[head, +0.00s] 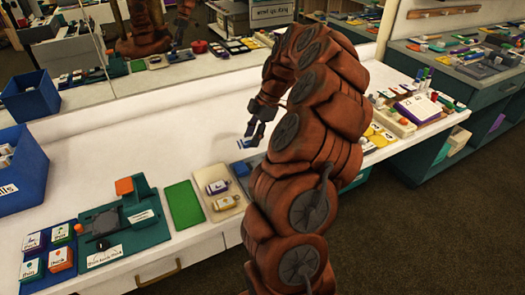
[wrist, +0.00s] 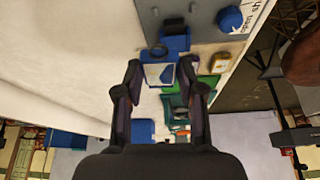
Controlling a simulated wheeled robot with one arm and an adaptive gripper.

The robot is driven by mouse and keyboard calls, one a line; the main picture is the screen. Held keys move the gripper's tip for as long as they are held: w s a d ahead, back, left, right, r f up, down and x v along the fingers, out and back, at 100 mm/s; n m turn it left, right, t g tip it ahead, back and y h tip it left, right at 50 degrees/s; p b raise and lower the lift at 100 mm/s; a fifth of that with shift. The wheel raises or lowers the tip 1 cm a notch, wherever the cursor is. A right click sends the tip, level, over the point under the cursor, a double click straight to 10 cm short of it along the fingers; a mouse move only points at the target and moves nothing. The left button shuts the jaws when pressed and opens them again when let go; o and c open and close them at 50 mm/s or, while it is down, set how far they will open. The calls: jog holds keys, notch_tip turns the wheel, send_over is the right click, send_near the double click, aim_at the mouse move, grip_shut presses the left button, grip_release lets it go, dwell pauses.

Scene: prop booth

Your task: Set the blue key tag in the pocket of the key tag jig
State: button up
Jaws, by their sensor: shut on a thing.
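My gripper (head: 252,131) reaches down over the white counter, past the bend of my arm. In the wrist view my gripper (wrist: 161,66) is shut on the blue key tag (wrist: 160,76), which has a pale label face and a dark ring at its far end. The tag also shows as a small blue and white piece (head: 246,143) below the fingertips in the head view. The grey key tag jig (wrist: 201,22) lies just beyond the tag in the wrist view, with a blue block (wrist: 176,42) on it. The tag overlaps the view of this block; I cannot tell whether they touch.
A tan tray (head: 222,205) with two labelled tags and a green mat (head: 184,205) lie left of my arm. A teal fixture (head: 125,226) and blue bins (head: 30,95) stand farther left. The counter behind the gripper is clear. My arm hides part of the counter.

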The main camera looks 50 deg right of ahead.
jog(key=shift+n+g, duration=0.3)
jog(key=shift+n, duration=0.3)
jog(key=shift+s+d+f, duration=0.35)
jog(key=shift+s+f, duration=0.1)
jog(key=shift+f, duration=0.5)
jog(key=shift+s+d+f, duration=0.4)
jog(key=shift+s+f, duration=0.05)
jog(key=shift+f, duration=0.5)
jog(key=shift+s+d+f, duration=0.35)
jog(key=shift+s+f, duration=0.1)
jog(key=shift+f, duration=0.5)
jog(key=shift+f+b, duration=1.1)
jog(key=shift+f, duration=0.05)
jog(key=shift+s+d+b, duration=0.1)
jog(key=shift+b, duration=0.4)
jog(key=o, duration=1.1)
jog(key=shift+c, duration=0.2)
